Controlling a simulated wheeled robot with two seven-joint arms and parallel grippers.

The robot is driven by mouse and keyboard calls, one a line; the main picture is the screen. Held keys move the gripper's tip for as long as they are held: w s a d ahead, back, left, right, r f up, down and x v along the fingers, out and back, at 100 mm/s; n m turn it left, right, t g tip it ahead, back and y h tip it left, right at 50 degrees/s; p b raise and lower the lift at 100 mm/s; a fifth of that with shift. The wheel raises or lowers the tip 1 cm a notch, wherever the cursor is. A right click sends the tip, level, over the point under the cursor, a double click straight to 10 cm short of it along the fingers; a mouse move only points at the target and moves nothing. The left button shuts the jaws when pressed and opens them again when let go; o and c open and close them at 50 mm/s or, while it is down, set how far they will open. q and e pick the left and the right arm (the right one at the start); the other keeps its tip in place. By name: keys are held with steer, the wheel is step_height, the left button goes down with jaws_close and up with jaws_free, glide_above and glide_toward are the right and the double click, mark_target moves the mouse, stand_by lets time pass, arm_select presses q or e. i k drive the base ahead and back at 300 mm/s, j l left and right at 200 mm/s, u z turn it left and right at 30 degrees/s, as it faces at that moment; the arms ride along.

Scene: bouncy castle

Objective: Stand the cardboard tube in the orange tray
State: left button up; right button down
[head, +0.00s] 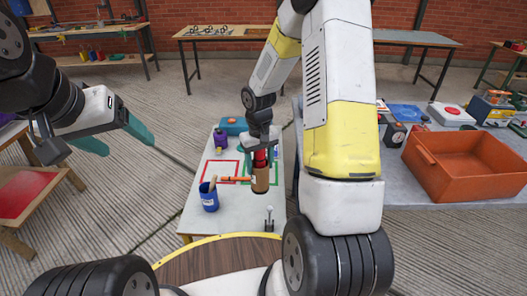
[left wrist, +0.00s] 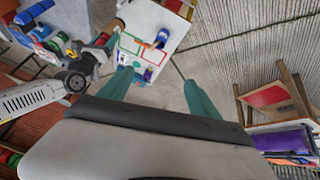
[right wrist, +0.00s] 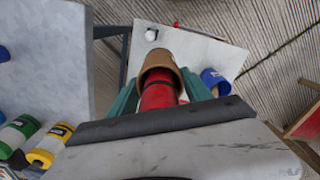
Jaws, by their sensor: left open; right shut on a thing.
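The brown cardboard tube (head: 260,180) is upright at the right side of the white table, below my right gripper (head: 261,146). In the right wrist view the tube (right wrist: 158,57) is between the teal fingers of my right gripper (right wrist: 160,88), which is shut on it. A red cylindrical thing (right wrist: 157,97) shows at the tube's near end, seemingly inside it. I cannot tell whether the tube touches the table. The orange tray (head: 468,175), deep and empty, stands on the grey table at right. My left gripper (head: 105,140) is open and empty in the air at left.
The white table (head: 200,222) bears a blue cup (head: 209,198) with a stick, a purple item (head: 220,140), a teal box (head: 235,126) and a small white-knobbed thing (head: 269,217). The grey table (head: 400,190) has free room left of the tray; several items stand behind.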

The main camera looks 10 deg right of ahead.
mark_target(473, 173)
steer(key=k+z, duration=0.1)
steer(key=k, duration=0.55)
steer(key=l+z, duration=0.1)
steer(key=z, duration=0.25)
steer(key=l+z, duration=0.15)
steer(key=z, duration=0.2)
steer(key=l+z, duration=0.1)
steer(key=z, duration=0.3)
